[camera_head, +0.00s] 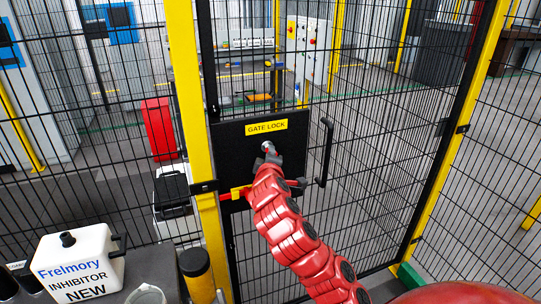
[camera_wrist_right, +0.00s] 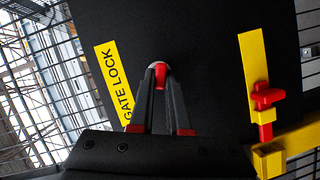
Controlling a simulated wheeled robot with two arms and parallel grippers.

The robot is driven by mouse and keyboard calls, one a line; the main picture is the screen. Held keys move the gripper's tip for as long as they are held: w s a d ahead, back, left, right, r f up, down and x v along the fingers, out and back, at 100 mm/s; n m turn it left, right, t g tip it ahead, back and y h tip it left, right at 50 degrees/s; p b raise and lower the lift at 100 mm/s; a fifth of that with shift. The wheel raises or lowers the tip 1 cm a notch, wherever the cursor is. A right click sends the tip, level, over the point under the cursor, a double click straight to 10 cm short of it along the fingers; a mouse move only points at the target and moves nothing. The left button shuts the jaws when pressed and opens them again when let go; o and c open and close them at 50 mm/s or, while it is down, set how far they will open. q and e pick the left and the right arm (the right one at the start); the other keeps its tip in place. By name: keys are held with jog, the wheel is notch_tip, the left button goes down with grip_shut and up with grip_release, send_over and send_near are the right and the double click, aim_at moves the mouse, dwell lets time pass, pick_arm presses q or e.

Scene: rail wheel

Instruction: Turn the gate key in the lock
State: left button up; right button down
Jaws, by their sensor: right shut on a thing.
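The black lock plate (camera_head: 230,147) with a yellow GATE LOCK label (camera_head: 266,127) is on the mesh gate, in the middle of the head view. My right gripper (camera_head: 268,156) reaches the plate just below the label. In the right wrist view, my right gripper (camera_wrist_right: 160,78) is shut on the red gate key (camera_wrist_right: 161,76), which sits at a round silvery lock (camera_wrist_right: 156,65). The fingers hide part of the key, so its turn angle is hard to tell. My left gripper is not in view.
A black gate handle (camera_head: 325,152) stands right of the lock. A yellow and red latch (camera_head: 238,192) sits below left, beside a yellow post (camera_head: 186,90). A white inhibitor canister (camera_head: 78,262) stands on a dark surface at lower left.

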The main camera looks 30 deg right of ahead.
jog(key=shift+f+n+h, duration=0.3)
jog(key=shift+n, duration=0.3)
jog(key=shift+n+t+b, duration=0.3)
jog(key=shift+n+b, duration=0.15)
jog(key=shift+n, duration=0.35)
jog(key=shift+r, duration=0.15)
